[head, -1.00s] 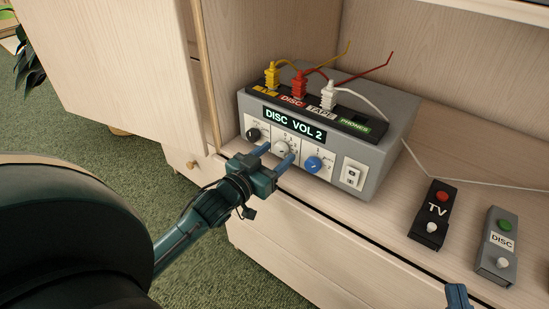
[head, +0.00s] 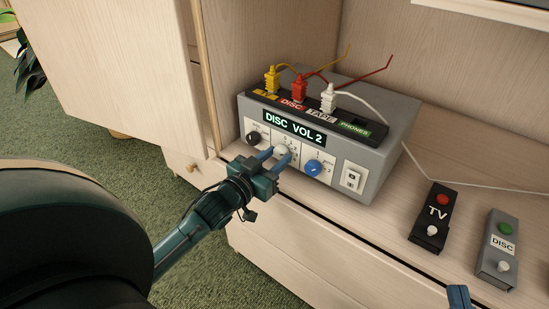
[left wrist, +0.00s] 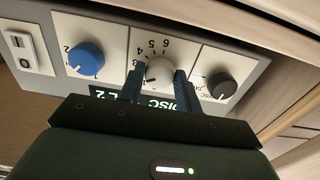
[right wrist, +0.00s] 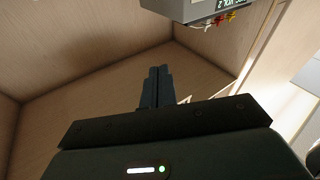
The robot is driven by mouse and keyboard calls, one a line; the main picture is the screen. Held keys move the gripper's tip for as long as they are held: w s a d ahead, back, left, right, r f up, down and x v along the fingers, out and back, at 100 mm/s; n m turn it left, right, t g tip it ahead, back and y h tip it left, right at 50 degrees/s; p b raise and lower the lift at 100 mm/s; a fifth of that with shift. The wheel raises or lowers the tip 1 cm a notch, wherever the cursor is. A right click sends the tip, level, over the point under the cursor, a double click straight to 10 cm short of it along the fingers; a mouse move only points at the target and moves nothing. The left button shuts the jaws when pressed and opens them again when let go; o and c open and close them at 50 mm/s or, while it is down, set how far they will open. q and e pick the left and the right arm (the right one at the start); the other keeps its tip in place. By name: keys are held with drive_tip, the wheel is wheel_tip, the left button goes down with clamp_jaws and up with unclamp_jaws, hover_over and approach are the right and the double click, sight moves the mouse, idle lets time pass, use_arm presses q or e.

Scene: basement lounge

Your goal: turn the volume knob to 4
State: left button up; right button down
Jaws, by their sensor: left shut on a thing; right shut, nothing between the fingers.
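The grey amplifier box (head: 375,155) stands on the wooden shelf, and its display (head: 294,127) reads "DISC VOL 2". The white volume knob (head: 281,150) is the middle of three knobs on its front; a numbered scale surrounds it in the left wrist view (left wrist: 160,68). My left gripper (head: 275,155) is shut on this knob, one finger on each side; the fingers (left wrist: 156,82) partly hide it. My right gripper (head: 459,297) shows only a fingertip at the bottom edge; in the right wrist view (right wrist: 157,84) its fingers are together and empty.
A black knob (head: 253,136) and a blue knob (head: 313,166) flank the white one closely. A white rocker switch (head: 352,178) is further right. Yellow, red and white plugs (head: 328,97) stand on top. A TV remote (head: 430,222) and a DISC remote (head: 497,250) lie on the shelf.

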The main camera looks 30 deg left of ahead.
drive_tip(key=shift+r, duration=0.1)
use_arm(q)
drive_tip(key=shift+r+m+p, duration=0.2)
drive_tip(key=shift+m+p, duration=0.7)
drive_tip(key=shift+p, duration=0.3)
drive_tip(key=shift+m+p, duration=0.8)
drive_tip(key=shift+p, duration=0.05)
drive_tip(key=shift+m+p, duration=0.35)
drive_tip(key=shift+m, duration=0.15)
drive_tip(key=m+p, duration=0.1)
drive_tip(key=m, duration=0.1)
drive_tip(key=shift+m+p, duration=0.3)
drive_tip(key=shift+f+m+p, duration=0.1)
drive_tip(key=shift+m+p, duration=0.75)
drive_tip(key=shift+m, duration=1.45)
use_arm(e)
drive_tip(key=shift+s+d+f+m+g+h, duration=0.15)
drive_tip(key=shift+d+m+g+h, duration=0.2)
drive_tip(key=shift+d+g+h, duration=0.35)
drive_tip(key=shift+w+d+f+m+g+h, duration=0.1)
drive_tip(key=shift+d+m+g+h, duration=0.3)
drive_tip(key=shift+g+h, duration=0.5)
